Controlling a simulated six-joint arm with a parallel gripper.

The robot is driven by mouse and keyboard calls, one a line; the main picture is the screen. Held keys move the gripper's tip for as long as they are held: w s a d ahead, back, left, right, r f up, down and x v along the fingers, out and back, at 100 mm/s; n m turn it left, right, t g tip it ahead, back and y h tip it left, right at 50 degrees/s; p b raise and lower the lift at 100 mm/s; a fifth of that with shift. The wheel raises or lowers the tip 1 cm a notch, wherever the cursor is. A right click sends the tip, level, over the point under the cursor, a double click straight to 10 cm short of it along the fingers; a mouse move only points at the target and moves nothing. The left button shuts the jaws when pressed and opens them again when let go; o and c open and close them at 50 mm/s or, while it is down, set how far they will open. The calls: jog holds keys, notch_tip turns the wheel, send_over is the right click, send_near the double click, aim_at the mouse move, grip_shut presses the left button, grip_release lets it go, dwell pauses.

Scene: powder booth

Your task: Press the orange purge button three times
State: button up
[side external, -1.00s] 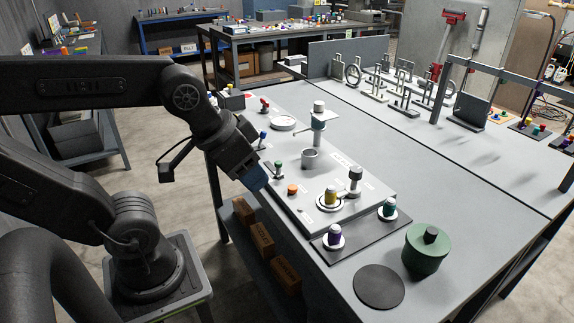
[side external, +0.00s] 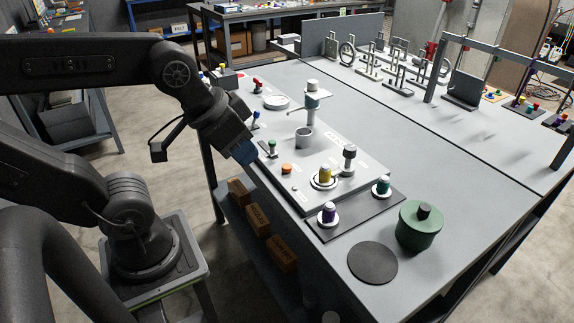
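The orange button (side external: 286,169) is a small round cap on the light grey panel (side external: 314,181), near the panel's left edge. My gripper (side external: 248,160) is up and to the left of the button in the picture, with its blue end tilted down toward the panel. A gap shows between the gripper and the button, and nothing covers the button. The fingers are too small and dark to tell whether they are open or shut. I see nothing held in the gripper.
A green canister (side external: 419,228) stands at the right. The table's middle is clear.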

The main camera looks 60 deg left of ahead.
grip_shut()
dwell(1.3)
